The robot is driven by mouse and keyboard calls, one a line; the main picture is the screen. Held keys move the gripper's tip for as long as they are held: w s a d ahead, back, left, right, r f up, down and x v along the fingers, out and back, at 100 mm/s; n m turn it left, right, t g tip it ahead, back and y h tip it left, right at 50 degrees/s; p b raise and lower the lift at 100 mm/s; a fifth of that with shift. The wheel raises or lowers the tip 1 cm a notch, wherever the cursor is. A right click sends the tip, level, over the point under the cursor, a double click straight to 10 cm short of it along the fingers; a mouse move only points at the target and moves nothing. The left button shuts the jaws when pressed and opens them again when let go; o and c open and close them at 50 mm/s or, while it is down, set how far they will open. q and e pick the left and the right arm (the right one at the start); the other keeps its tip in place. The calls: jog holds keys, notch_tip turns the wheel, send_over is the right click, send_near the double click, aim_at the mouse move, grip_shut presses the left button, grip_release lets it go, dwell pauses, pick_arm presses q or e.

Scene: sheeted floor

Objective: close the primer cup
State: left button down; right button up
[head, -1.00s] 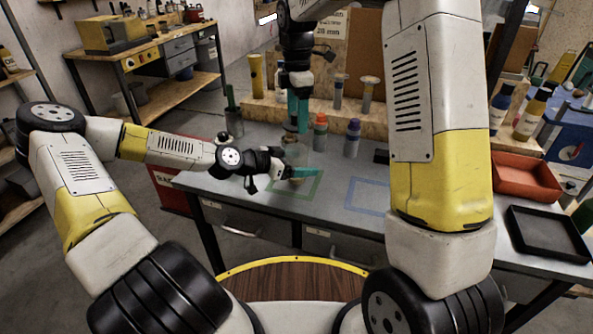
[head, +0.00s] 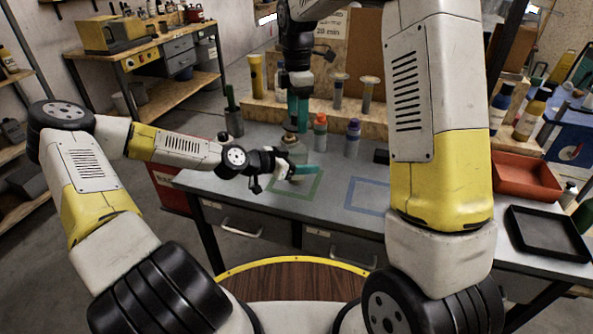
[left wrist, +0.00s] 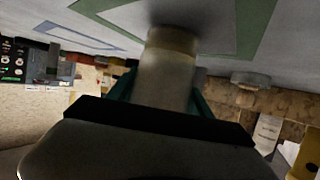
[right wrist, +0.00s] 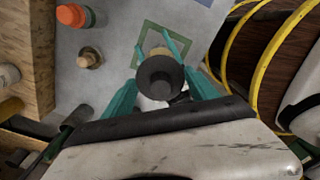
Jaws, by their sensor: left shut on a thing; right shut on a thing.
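The pale primer cup (left wrist: 165,75), with a tan band, stands between my left gripper's fingers. In the head view the cup (head: 293,152) is just above the green outlined square on the bench. My left gripper (head: 301,172) is shut on it from the side. My right gripper (head: 297,122) points down from above and is shut on a dark round lid (right wrist: 160,76). The lid is over the cup and hides most of it in the right wrist view. I cannot tell whether lid and cup touch.
A blue outlined square (head: 372,196) on the grey bench is clear. Orange-capped (head: 320,131) and purple-capped (head: 353,138) bottles stand behind. A red tray (head: 525,172) and a black tray (head: 548,230) are at the right.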

send_over(298, 153)
jog(key=s, duration=0.3)
jog(key=shift+a+f, duration=0.15)
jog(key=shift+f, duration=2.35)
jog(key=shift+f, duration=0.15)
jog(key=shift+f, duration=0.8)
jog(key=shift+s+f, duration=0.1)
jog(key=shift+f, duration=0.4)
jog(key=c, duration=0.6)
jog(key=shift+f, duration=0.2)
grip_shut()
